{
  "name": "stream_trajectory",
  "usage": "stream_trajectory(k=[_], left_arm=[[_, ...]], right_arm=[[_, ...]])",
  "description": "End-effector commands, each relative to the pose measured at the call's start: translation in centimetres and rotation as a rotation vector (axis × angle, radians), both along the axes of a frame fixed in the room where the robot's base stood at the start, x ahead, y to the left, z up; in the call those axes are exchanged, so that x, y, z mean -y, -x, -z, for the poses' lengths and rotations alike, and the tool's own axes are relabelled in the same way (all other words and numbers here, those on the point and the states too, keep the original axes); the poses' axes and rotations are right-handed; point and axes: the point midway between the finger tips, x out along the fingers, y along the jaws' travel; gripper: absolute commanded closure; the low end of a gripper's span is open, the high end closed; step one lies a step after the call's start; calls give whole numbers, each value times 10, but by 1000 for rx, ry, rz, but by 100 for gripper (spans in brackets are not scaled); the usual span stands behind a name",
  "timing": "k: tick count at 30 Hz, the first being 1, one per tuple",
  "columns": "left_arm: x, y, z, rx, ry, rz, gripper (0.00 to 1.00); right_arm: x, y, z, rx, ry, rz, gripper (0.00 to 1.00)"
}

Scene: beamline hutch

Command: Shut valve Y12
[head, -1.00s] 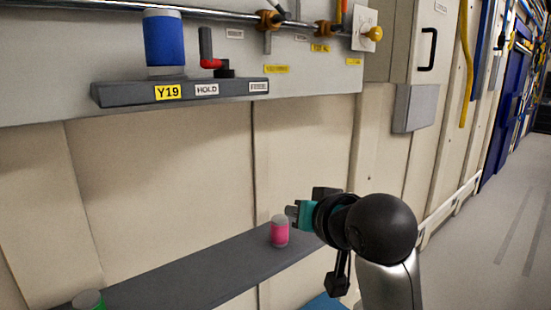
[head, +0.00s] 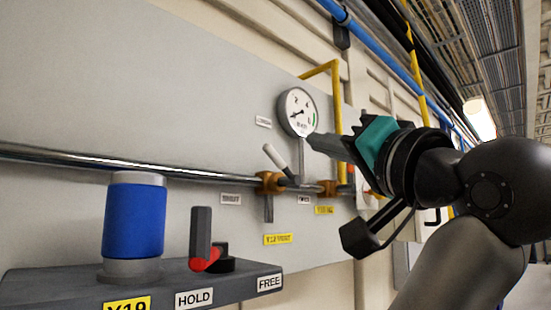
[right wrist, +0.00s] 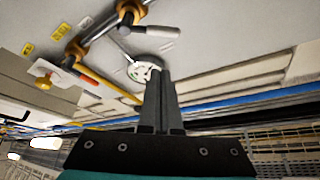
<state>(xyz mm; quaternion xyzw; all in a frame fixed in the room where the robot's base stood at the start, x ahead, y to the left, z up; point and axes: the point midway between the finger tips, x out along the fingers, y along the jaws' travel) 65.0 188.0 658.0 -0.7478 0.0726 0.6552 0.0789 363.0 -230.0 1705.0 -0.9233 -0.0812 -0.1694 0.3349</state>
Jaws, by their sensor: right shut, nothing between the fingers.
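Two brass valves sit on a steel pipe along the grey panel: a left one (head: 268,183) and a right one (head: 327,188). A pale-tipped lever (head: 276,158) slants up-left from near the left valve. A yellow label (head: 277,239) hangs below it and another (head: 324,210) is below the right valve; their small print is blurred, so I cannot say surely which is Y12. My right gripper (head: 312,142) is shut and empty, raised in front of the gauge area, above the valves. In the right wrist view its fingers (right wrist: 161,75) are together. My left gripper is out of view.
A pressure gauge (head: 298,112) stands above the pipe, close behind my right fingertips. A ledge (head: 60,290) labelled Y19, HOLD and FREE carries a blue cylinder (head: 134,220) and a red-based handle (head: 203,240). A yellow pipe (head: 337,110) rises right of the gauge.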

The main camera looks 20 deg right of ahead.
Motion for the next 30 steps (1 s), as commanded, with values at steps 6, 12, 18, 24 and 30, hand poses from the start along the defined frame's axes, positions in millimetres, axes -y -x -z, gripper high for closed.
stream_trajectory(k=[6,12,18,24,30], left_arm=[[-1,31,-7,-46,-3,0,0],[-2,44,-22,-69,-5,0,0],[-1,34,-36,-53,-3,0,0],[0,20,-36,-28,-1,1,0],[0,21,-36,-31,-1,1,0]], right_arm=[[-1,-21,-10,-4,-3,-1,100],[-2,-60,-26,-5,-2,-1,100],[-5,-94,-37,-1,0,0,100],[-17,-82,-15,1,1,0,100],[-22,-77,-6,1,0,-1,100]])
